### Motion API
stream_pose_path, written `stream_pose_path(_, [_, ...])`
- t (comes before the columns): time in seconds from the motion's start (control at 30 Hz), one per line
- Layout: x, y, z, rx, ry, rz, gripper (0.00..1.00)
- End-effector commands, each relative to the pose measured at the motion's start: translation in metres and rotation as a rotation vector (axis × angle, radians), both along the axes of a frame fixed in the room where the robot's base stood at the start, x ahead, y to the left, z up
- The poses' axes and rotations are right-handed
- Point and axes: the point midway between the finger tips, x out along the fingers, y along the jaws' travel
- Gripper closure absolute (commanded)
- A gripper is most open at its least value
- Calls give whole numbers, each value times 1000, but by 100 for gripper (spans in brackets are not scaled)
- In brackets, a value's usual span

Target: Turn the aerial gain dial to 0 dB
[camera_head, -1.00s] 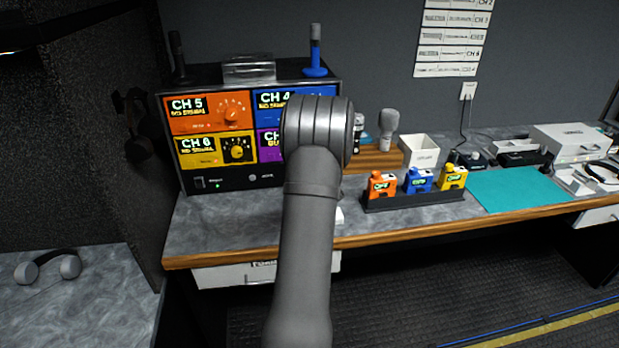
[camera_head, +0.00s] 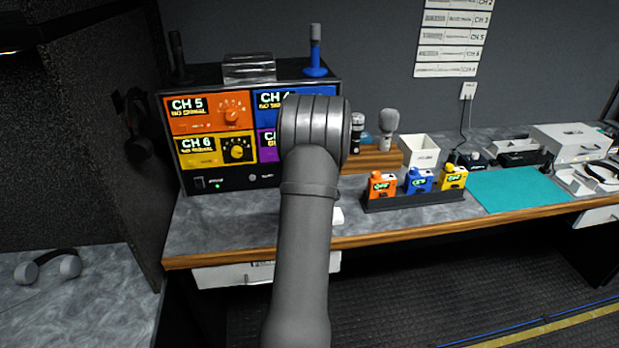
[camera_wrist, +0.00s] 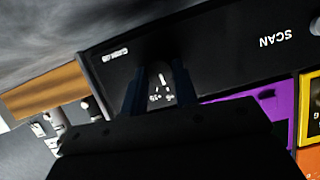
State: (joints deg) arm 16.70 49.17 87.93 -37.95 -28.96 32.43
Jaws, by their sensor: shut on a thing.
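The receiver rack (camera_head: 235,184) is a black box with orange, blue, yellow and purple channel panels, standing on the desk. In the wrist view its black lower strip (camera_wrist: 222,68) appears upside down, with a small white label and the word SCAN. My gripper (camera_wrist: 159,88) is at this strip, its dark fingers shut around a small dial (camera_wrist: 157,73) with white marks. The fingers cover the dial's sides, and its exact setting is too small to read. In the head view my arm hides the gripper and the dial.
The orange (camera_head: 382,184), blue (camera_head: 419,181) and yellow (camera_head: 453,177) packs stand in a black holder right of my arm. A white box (camera_head: 419,150) and microphones are behind them. A blue-based antenna (camera_head: 315,60) stands on the rack. A teal mat (camera_head: 520,189) lies farther right.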

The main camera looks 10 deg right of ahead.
Motion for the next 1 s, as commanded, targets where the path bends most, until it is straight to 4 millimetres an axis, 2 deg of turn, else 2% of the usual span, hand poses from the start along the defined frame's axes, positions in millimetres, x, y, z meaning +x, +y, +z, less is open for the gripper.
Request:
stream_pose_path(0.6, [0,3,-1,-348,1,0,96])
stream_pose_path(1.0, [0,3,-1,-417,1,0,96])
